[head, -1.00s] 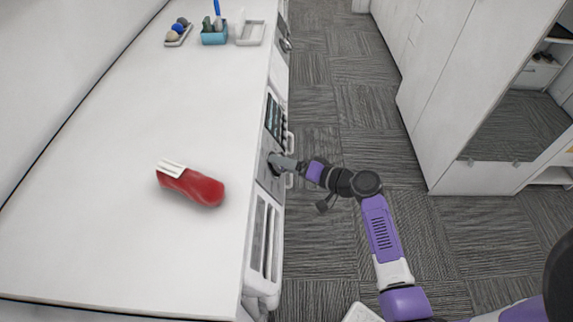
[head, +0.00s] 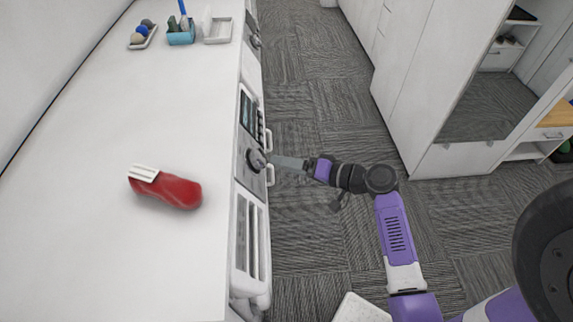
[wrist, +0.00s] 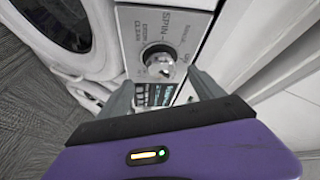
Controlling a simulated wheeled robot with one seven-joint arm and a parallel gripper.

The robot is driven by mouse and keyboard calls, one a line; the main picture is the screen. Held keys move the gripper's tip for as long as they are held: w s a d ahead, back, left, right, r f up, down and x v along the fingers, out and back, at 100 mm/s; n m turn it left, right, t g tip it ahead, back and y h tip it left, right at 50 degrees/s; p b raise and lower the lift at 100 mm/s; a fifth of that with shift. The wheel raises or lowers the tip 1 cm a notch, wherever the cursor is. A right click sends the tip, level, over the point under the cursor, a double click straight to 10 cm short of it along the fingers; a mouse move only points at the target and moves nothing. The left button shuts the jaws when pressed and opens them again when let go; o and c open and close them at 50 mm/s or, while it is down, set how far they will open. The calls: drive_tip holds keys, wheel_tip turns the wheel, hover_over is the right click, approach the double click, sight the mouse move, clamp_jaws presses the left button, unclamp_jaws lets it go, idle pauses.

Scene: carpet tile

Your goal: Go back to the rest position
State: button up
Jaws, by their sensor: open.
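My gripper (head: 290,163) is open and empty, held out to the left over the carpet in the head view. Its fingertips point at the round knob (head: 256,159) on the front panel of a white appliance, with a small gap between. In the wrist view, the two grey fingers of my gripper (wrist: 163,92) are spread apart. The silver knob (wrist: 160,64) shows just beyond and between them, with printed lettering around it. The purple and black arm stretches from the lower right.
A white counter (head: 120,120) runs along the left, with a red object with a white end (head: 172,190) on it. A blue holder (head: 181,36) and trays stand at its far end. White cabinets (head: 420,70) stand on the right. Grey carpet (head: 310,110) between them is clear.

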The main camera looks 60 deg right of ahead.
idle(0.3)
drive_tip(key=s+d+m+g+h, duration=0.1)
drive_tip(key=s+d+h, duration=0.3)
drive_tip(key=h, duration=0.4)
drive_tip(key=s+a+r+n+y, duration=0.2)
drive_tip(key=s+a+n, duration=0.2)
drive_tip(key=a, duration=0.5)
drive_tip(key=s+a+r+n+y+b, duration=0.1)
drive_tip(key=s+a+r+n+y, duration=0.1)
drive_tip(key=s+a, duration=0.6)
drive_tip(key=s+a+r+n+t+y+b, duration=0.1)
drive_tip(key=s+a+r+n+y, duration=0.1)
drive_tip(key=s+a+n, duration=0.3)
drive_tip(key=s+a+r, duration=0.1)
drive_tip(key=s+a, duration=0.1)
drive_tip(key=a, duration=0.2)
drive_tip(key=shift+a+r+n, duration=0.2)
drive_tip(key=shift+a+n, duration=0.1)
drive_tip(key=shift+a, duration=0.05)
